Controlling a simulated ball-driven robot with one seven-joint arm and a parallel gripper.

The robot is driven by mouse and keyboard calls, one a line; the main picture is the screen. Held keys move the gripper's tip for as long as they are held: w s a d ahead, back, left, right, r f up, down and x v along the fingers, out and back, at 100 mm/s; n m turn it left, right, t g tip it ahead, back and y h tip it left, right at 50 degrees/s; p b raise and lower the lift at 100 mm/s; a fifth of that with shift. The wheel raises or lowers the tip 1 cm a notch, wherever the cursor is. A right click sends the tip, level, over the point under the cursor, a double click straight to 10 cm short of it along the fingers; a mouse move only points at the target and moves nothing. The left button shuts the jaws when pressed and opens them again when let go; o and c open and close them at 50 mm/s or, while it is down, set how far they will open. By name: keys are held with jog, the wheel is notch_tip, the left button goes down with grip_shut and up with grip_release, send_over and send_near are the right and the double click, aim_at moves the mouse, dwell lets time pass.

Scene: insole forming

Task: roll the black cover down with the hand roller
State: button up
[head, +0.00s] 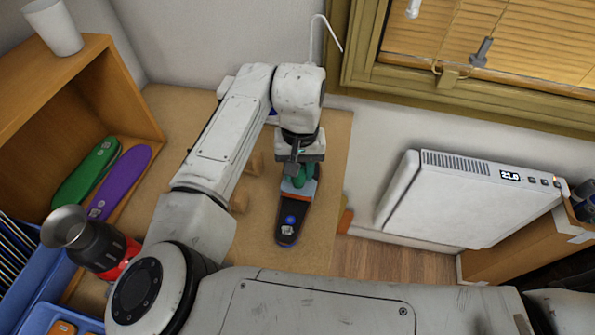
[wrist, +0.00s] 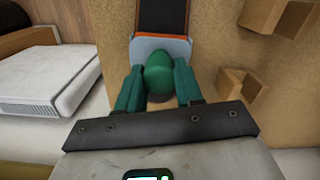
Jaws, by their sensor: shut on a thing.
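My gripper (head: 299,178) points down over the upper end of the insole form on the table. In the wrist view, its two teal fingers (wrist: 160,88) are shut on a rounded green handle, which I take to be the hand roller (wrist: 158,72). The roller's working part is hidden. The black cover (head: 288,222) lies lengthwise on the form, with a blue dot and a pale label near its lower end. It also shows in the wrist view (wrist: 163,16). A pale blue-grey area with an orange edge (wrist: 180,43) shows around the handle, beyond the cover's end.
Wooden blocks (head: 240,200) stand left of the form. Green (head: 87,172) and purple (head: 119,182) insoles lie by a wooden shelf. A metal-topped flask (head: 95,245) and a blue bin (head: 20,265) are at left. A white heater (head: 445,200) is at right.

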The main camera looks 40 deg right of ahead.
jog(key=shift+w+d+f+p, duration=0.1)
jog(key=shift+w+d+p, duration=0.05)
jog(key=shift+w+d, duration=0.65)
jog(key=shift+w+d+f+p, duration=0.15)
jog(key=shift+w+d, duration=0.4)
jog(key=shift+d, duration=0.6)
jog(key=shift+w+d+r+p, duration=0.1)
jog(key=shift+w+d+p, duration=0.05)
jog(key=shift+w+d, duration=0.65)
jog(key=shift+s+a+r+p, duration=0.1)
jog(key=shift+s+a+p, duration=0.5)
jog(key=shift+s+a, duration=0.3)
jog(key=shift+s+a+r+p, duration=0.1)
jog(key=shift+s+a+p, duration=0.55)
jog(key=shift+a, duration=0.45)
jog(key=shift+s+a+p, duration=0.55)
jog(key=shift+s+a, duration=0.3)
jog(key=shift+a, duration=0.15)
jog(key=shift+s+a+r, duration=0.1)
jog(key=shift+s+a, duration=0.7)
jog(key=shift+a, duration=0.35)
jog(key=shift+s+a, duration=0.8)
jog(key=shift+a, duration=0.35)
jog(key=shift+s+a+r, duration=0.1)
jog(key=shift+s+a, duration=0.7)
jog(key=shift+a, duration=0.35)
notch_tip(320, 180, up, 7)
